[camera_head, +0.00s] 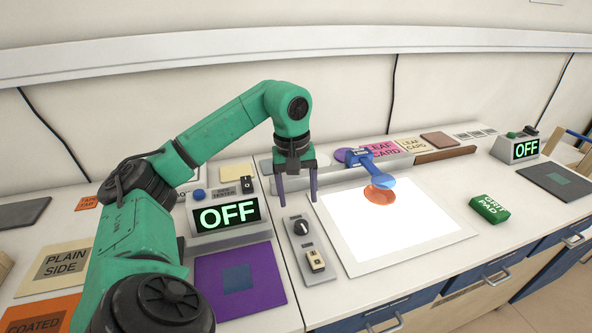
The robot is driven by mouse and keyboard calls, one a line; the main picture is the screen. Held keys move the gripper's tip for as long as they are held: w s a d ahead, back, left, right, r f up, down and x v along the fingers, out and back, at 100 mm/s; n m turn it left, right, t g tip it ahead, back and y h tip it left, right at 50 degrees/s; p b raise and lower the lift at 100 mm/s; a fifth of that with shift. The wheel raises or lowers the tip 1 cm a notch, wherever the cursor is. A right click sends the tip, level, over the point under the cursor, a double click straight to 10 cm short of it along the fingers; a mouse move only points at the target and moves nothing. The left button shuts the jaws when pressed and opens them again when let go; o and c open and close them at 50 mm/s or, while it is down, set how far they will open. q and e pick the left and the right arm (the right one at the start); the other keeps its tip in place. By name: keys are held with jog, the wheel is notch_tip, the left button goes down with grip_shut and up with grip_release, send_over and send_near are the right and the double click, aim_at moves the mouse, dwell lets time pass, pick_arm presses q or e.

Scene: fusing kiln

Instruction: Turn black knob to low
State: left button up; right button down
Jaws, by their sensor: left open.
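The black knob (302,228) sits on a narrow grey control strip (318,278) at the left edge of the bright white panel. A light mark shows on the knob, but its setting is too small to read. My left gripper (298,201) hangs pointing down just behind the knob, at the far end of the strip. Its two fingers are apart with nothing between them, and I cannot tell its exact height. A beige switch (316,261) sits on the strip in front of the knob. My right gripper is not in view.
An OFF display box (226,214) with a blue button stands left of the strip. A purple mat (270,278) lies in front of it. A green grit pad (489,209) lies to the right.

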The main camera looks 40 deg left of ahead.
pick_arm(q)
notch_tip(320, 180, up, 7)
jog(key=p, duration=0.1)
jog(key=shift+s+a+f+p, duration=0.15)
jog(key=shift+s+f+p, duration=0.1)
jog(key=shift+p, duration=0.15)
